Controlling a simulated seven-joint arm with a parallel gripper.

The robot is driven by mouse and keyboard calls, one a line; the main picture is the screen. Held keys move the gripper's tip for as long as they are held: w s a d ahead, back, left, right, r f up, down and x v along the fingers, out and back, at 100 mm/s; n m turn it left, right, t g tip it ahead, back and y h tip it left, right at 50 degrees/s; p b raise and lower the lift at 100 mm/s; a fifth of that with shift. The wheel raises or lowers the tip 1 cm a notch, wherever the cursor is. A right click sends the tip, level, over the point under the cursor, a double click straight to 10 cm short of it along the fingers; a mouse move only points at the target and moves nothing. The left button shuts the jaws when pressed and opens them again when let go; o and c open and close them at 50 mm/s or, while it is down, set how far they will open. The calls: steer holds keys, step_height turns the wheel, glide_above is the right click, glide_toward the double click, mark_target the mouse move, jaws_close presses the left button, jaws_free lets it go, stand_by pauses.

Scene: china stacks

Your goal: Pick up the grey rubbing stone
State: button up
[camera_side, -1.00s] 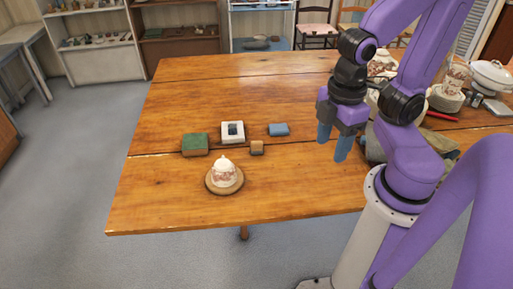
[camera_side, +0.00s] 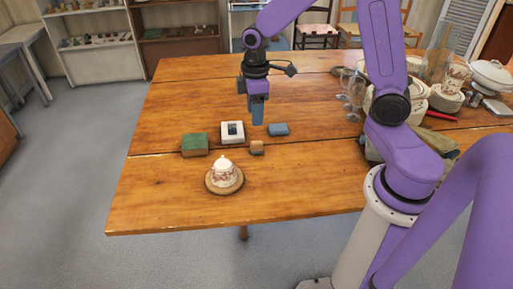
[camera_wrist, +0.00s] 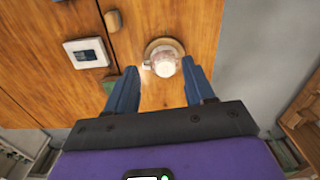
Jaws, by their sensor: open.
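A blue-grey block (camera_side: 278,129), the likeliest match for the grey rubbing stone, lies flat on the wooden table in the side view. A white square piece (camera_side: 232,132) with a darker centre lies to its left; it also shows in the wrist view (camera_wrist: 86,54). I cannot tell for sure which is the stone. My gripper (camera_side: 257,119) points down between these two, its height above the table hard to judge. In the wrist view my gripper (camera_wrist: 159,66) has its fingers apart, with nothing held between them.
A green-topped block (camera_side: 195,144), a small brown block (camera_side: 257,147) and a lidded china cup (camera_side: 223,172) on a round wooden base stand close by. Glasses (camera_side: 352,90) and stacked dishes (camera_side: 415,97) crowd the right side. The table's left end is clear.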

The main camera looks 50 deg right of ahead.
steer(key=w+d+f+m, duration=0.1)
steer(key=w+d+f, duration=0.45)
steer(key=d, duration=0.35)
glide_above(256, 141)
steer(key=f, duration=1)
steer(key=shift+s+f, duration=0.15)
steer(key=shift+s, duration=0.2)
steer(key=shift+w+f, duration=0.2)
steer(key=shift+f, duration=3)
jaws_close()
